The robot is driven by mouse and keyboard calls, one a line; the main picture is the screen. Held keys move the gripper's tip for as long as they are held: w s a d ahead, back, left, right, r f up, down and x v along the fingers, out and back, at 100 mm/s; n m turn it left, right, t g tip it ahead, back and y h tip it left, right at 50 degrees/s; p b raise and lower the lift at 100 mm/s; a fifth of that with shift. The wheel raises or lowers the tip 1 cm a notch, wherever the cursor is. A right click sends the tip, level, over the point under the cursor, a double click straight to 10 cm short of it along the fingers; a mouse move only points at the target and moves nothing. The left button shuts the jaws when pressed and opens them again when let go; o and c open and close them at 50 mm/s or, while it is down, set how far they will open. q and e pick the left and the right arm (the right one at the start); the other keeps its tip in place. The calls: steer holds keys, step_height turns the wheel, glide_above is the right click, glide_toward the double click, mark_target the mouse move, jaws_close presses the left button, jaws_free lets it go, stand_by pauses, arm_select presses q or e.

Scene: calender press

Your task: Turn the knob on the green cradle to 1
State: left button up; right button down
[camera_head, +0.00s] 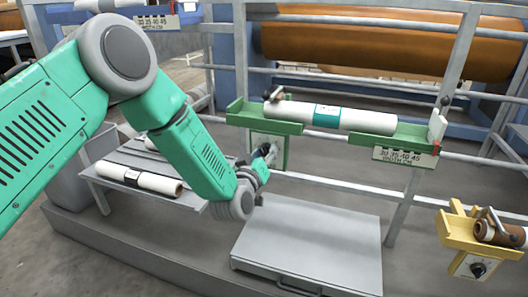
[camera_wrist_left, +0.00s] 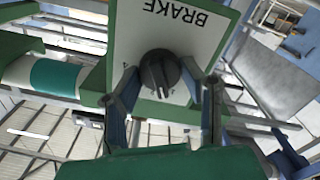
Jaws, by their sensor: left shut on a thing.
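The green cradle (camera_head: 262,115) hangs on the grey rail frame and bears a white roll (camera_head: 355,119) with a teal label. Under its left end is a white plate (camera_head: 259,138), lettered BRAKE in the left wrist view (camera_wrist_left: 183,22), where it appears upside down. The round dark knob (camera_wrist_left: 160,72) sits on this plate with a light pointer line on its face. My left gripper (camera_head: 266,158) reaches the plate from the front. In the left wrist view its fingers (camera_wrist_left: 161,80) are shut on the knob, one on each side.
A yellow cradle (camera_head: 455,232) with a brown roll and its own knob (camera_head: 478,269) stands at the lower right. A grey cabinet (camera_head: 310,235) lies below the green cradle. A white roll (camera_head: 140,178) rests on a shelf at left. Grey rails run close around the cradle.

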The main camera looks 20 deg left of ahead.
arm_select(q)
steer(key=shift+f+n, duration=0.15)
steer(key=shift+n, duration=0.95)
steer(key=shift+f, duration=0.1)
steer(key=o, duration=1)
steer(key=shift+o, duration=0.6)
